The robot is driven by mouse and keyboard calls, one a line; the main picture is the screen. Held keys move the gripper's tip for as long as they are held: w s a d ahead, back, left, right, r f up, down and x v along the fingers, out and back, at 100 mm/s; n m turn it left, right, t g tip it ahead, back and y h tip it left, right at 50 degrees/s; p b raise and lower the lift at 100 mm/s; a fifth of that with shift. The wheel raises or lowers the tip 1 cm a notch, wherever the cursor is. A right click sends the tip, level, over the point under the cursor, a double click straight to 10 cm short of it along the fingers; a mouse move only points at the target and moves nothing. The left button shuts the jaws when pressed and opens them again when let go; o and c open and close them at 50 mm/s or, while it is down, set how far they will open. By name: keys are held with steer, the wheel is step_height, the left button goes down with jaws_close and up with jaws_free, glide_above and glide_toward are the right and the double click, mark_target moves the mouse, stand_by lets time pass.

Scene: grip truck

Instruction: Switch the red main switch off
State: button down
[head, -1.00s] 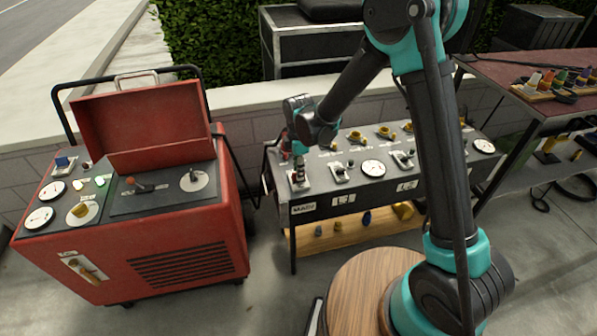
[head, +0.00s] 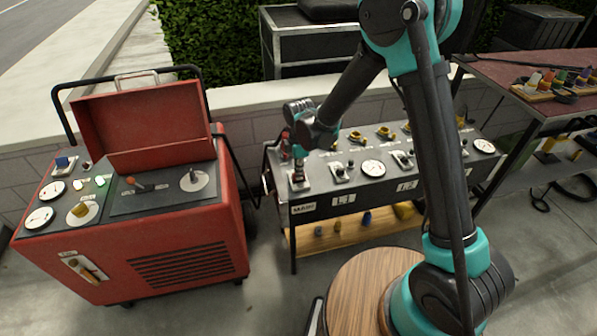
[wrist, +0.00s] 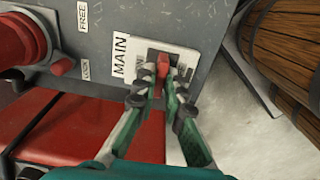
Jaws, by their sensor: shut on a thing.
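The red main switch (wrist: 163,64) is a small red lever on a white plate (wrist: 190,56) beside the label MAIN (wrist: 119,57). In the wrist view my gripper (wrist: 162,82) has one finger on each side of the lever and is shut on it. In the head view my gripper (head: 298,180) points down at the left front corner of the dark control panel, above its MAIN label (head: 303,208). The switch is largely hidden there by the gripper, and I cannot tell its on or off position.
The panel bench (head: 330,205) carries several more switches and gauges to the right. A red machine (head: 185,250) with an open lid stands at left. A round wooden top (head: 360,290) is in front. A red round fitting (wrist: 22,40) and barrels (wrist: 290,50) show in the wrist view.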

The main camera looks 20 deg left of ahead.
steer(key=shift+s+d+f+t+y, duration=0.15)
steer(key=shift+s+t+y, duration=0.15)
steer(key=shift+t, duration=0.25)
steer(key=shift+s+d+r+t+y, duration=0.15)
steer(key=shift+s+t+y, duration=0.15)
steer(key=shift+t, duration=0.25)
steer(key=shift+s+d+f+t+y, duration=0.15)
steer(key=shift+t+y, duration=0.25)
steer(key=shift+t, duration=0.25)
steer(key=shift+s+d+f+t+y, duration=0.15)
steer(key=shift+t+y, duration=0.25)
steer(key=shift+t, duration=0.25)
steer(key=shift+a, duration=0.1)
steer(key=c, duration=1.6)
jaws_free()
steer(key=shift+r, duration=0.1)
steer(key=v, duration=0.8)
